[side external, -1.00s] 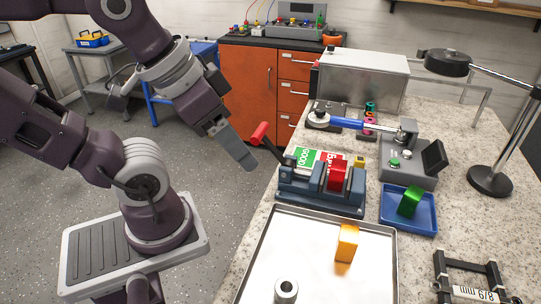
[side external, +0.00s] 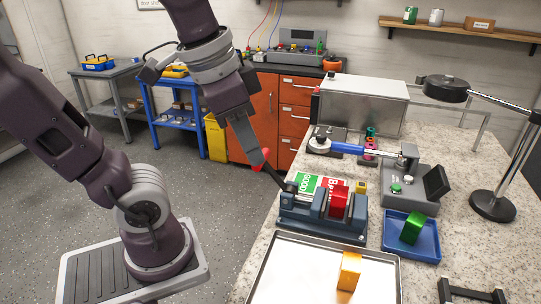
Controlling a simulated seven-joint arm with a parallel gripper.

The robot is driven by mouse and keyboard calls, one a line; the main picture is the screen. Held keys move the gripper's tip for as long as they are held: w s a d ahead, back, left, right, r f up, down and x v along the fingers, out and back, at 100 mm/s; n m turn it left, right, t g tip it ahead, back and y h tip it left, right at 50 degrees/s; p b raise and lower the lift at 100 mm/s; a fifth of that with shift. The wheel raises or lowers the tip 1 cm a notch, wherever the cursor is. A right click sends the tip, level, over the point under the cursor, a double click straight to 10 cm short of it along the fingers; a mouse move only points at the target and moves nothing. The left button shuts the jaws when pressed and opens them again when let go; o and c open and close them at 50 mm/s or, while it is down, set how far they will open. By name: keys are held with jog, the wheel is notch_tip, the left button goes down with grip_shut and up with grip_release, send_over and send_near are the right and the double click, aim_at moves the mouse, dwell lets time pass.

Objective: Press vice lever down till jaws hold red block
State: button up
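The blue-grey vice (side external: 310,222) sits on the stone-topped bench. The red block (side external: 338,203) stands upright between its jaws; I cannot tell whether both jaws touch it. The vice lever (side external: 274,176) slants up and left from the vice, with a red grip (side external: 258,167) at its end. My gripper (side external: 257,163) points down, its tips overlapping the red grip and partly hiding it. I cannot tell whether they touch. The fingers appear edge-on, so their opening is hidden.
A metal tray (side external: 290,262) with an orange block (side external: 349,270) lies in front of the vice. A blue tray (side external: 428,248) with a green block (side external: 411,227) is at right. A grey device with a blue-handled arm (side external: 346,148) stands behind. A lamp (side external: 447,88) stands far right.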

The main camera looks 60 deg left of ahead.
jog(key=w+r+m+g, duration=0.1)
jog(key=w, duration=0.1)
jog(key=w+a+r+m+g, duration=0.1)
jog(key=w, duration=0.2)
jog(key=w+a+r+m+g+y, duration=0.1)
jog(key=w, duration=0.1)
jog(key=shift+w+a+r+m+g, duration=0.15)
jog(key=shift+w+r+m+g, duration=0.15)
jog(key=shift+r+m, duration=0.1)
grip_shut()
jog(key=m+g+y, duration=0.1)
jog(key=m+g, duration=0.2)
send_over(267, 163)
jog(key=w+d, duration=0.3)
notch_tip(267, 163, down, 10)
jog(key=r, duration=0.1)
jog(key=shift+s+a+f, duration=0.65)
jog(key=shift+s+f, duration=0.05)
jog(key=shift+f, duration=0.05)
jog(key=shift+s+a+f, duration=0.3)
jog(key=shift+a, duration=0.05)
